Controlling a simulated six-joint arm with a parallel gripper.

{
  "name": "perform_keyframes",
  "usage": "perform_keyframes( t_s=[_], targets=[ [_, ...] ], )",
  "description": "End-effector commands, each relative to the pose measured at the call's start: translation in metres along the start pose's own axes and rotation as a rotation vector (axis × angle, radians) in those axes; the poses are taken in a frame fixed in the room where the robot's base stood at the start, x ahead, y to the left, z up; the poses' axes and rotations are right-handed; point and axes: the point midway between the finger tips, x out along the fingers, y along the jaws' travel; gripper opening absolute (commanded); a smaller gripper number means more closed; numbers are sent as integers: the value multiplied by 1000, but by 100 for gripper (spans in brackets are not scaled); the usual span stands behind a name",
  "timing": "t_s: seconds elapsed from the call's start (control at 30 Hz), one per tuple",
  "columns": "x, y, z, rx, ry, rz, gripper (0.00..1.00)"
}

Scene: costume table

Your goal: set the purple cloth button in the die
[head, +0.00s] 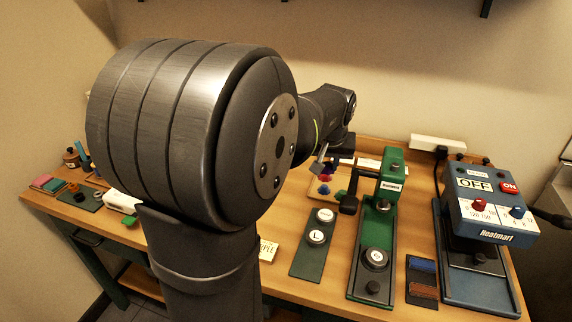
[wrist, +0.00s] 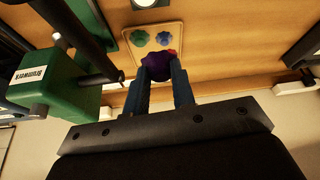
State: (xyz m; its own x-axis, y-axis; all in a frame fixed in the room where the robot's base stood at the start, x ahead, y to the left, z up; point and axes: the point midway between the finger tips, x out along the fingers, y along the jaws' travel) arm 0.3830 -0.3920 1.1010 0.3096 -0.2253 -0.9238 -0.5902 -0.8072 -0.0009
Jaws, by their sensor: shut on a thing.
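My gripper (wrist: 160,78) is shut on the purple cloth button (wrist: 157,64), which shows between its two blue fingertips in the wrist view. The button is close to or over the button tray (wrist: 133,45); I cannot tell the gap. In the head view my arm hides much of the gripper, and the purple button cannot be made out for certain. The green hand press (head: 388,180) stands right of the gripper. A round silver die (head: 375,258) with a pale top sits on its base at the front. No button is visible on that die.
A dark mat (head: 301,262) left of the press holds two round pieces, one marked L (head: 316,238). The tray holds green (wrist: 139,37), blue (wrist: 163,38) and red buttons. Right stand a strip card (head: 422,290) and a blue heat press (head: 490,205) reading OFF.

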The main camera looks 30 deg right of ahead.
Motion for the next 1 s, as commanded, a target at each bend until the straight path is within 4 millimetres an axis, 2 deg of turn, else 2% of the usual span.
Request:
perform_keyframes(
  t_s=[0.03, 0.1, 0.27, 0.33, 0.43, 0.53, 0.7, 1.0],
  targets=[
    [-10, 22, 4, 25, 4, 11, 1],
    [-22, 46, 10, 48, 4, 22, 1],
    [-47, 96, 30, 105, 2, 44, 1],
    [-49, 116, 47, 143, -1, 59, 1],
    [-34, 138, 85, 219, -5, 89, 1],
    [-18, 148, 116, 283, -4, 116, 1],
    [4, 146, 146, 345, -2, 142, 1],
    [20, 141, 162, 379, 1, 158, 1]
  ],
)
